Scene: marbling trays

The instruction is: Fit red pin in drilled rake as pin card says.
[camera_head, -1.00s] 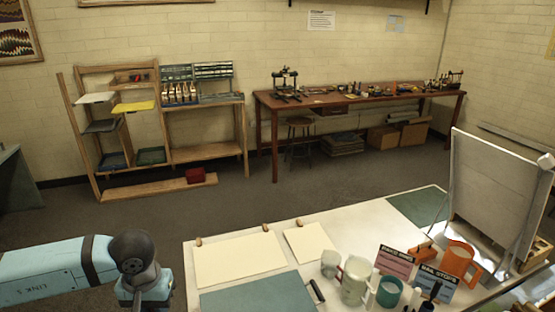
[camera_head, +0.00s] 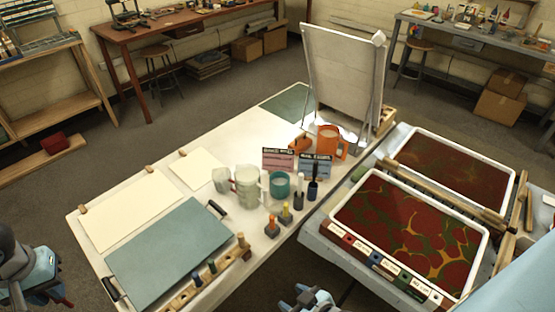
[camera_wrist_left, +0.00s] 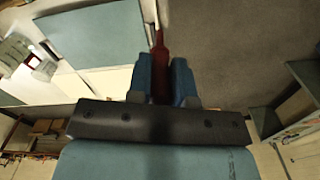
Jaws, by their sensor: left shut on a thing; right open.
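My left gripper (camera_wrist_left: 161,84) is shut on a red pin (camera_wrist_left: 159,50), which points away between the blue fingers in the left wrist view. In the head view, the left gripper is at the lower left, partly cut off, beside the table. A wooden bar (camera_head: 180,300), seemingly the drilled rake, lies along the table's front edge with blue and green pegs on it; its holes are too small to make out. The pink pin card (camera_head: 278,159) stands behind the cups; its small text is unreadable. My right gripper (camera_head: 308,300) is open at the bottom edge, partly cut off.
A teal board (camera_head: 165,250) with black handles lies behind the bar. White mugs (camera_head: 247,187), a teal cup (camera_head: 279,185), a blue card (camera_head: 316,168) and orange-topped and yellow-topped bottles crowd the table's middle. Marbling trays (camera_head: 482,250) stand right. Cream sheets lie at left.

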